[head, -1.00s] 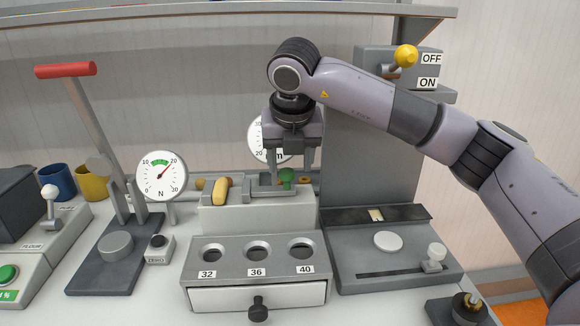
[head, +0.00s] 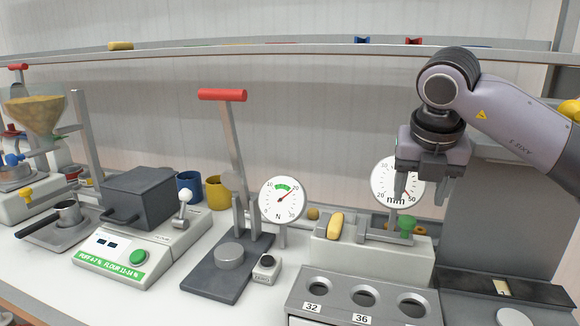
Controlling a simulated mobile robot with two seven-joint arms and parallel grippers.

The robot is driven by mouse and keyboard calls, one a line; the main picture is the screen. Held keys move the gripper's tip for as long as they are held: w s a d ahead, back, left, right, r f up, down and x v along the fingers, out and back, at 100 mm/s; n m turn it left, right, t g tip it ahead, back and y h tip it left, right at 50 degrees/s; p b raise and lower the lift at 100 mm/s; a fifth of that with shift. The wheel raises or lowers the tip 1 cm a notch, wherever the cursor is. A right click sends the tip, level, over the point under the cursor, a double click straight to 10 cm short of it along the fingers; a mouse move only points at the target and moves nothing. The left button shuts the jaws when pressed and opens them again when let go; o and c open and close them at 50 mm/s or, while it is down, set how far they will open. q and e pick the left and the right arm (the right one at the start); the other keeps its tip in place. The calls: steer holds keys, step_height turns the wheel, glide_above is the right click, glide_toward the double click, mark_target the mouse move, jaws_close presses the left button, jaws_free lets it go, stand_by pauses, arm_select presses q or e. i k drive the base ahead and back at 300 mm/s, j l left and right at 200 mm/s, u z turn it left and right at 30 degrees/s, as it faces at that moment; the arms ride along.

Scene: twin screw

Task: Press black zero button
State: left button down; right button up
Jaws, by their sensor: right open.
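The black zero button (head: 267,260) sits on top of a small light-grey box (head: 264,275) with a label on its front. The box stands on the white bench, just right of the dark base of the red-handled press and below the N dial (head: 282,200). The button is in plain view, with nothing touching it. My right gripper (head: 423,194) points down, open and empty, in front of the mm dial (head: 397,184). It is well to the right of the button and above it. My left gripper is not in view.
The red-handled lever press (head: 232,140) stands beside the button. Right of it are a gauge block with a green knob (head: 406,225) and a grey holder (head: 364,298) with labelled holes. A machine with a green button (head: 138,257) stands at left. A shelf runs above.

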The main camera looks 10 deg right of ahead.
mark_target(266, 262)
steer(key=k, duration=1)
